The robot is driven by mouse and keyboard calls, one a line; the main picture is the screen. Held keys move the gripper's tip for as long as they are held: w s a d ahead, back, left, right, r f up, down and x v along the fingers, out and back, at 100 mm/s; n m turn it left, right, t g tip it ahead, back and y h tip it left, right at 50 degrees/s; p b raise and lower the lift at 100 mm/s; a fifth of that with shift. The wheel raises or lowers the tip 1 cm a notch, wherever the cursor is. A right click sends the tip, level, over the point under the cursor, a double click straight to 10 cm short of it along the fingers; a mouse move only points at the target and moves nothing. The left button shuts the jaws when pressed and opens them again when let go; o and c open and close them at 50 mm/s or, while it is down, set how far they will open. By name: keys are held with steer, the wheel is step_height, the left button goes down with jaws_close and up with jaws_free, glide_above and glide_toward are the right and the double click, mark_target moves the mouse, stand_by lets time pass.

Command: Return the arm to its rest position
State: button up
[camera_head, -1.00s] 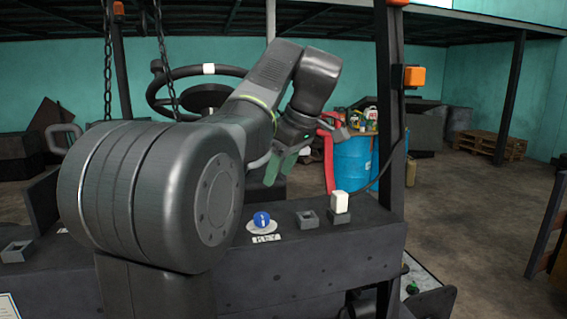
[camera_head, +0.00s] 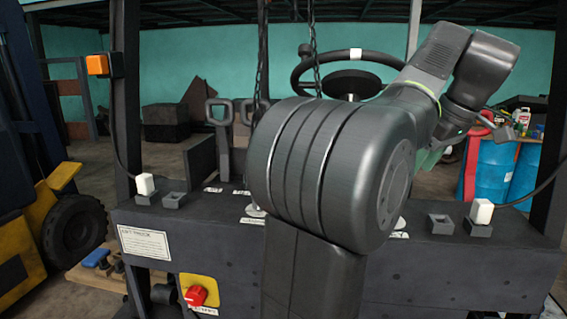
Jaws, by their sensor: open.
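My dark grey arm crosses the middle of the camera_head view. Its large shoulder hides part of the forklift's panel, and the arm bends up and right before coming down. My gripper (camera_head: 432,155) is at the lower end of the arm, right of the shoulder and partly hidden by it. It is open, with grey-green fingers pointing down. No object shows in it. It hangs above and behind the panel (camera_head: 400,280), apart from the white cube (camera_head: 481,211) on its grey socket.
Behind the arm is the steering wheel (camera_head: 355,56). Left are another white cube (camera_head: 145,184), two levers (camera_head: 219,115), a red knob (camera_head: 195,295) on a yellow plate, and a dark post (camera_head: 125,90). Blue barrels (camera_head: 493,170) stand at right behind the panel.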

steer(key=p+x, duration=0.1)
steer(key=x, duration=1.1)
steer(key=shift+a+f, duration=0.1)
steer(key=shift+f, duration=0.15)
steer(key=shift+r, duration=0.15)
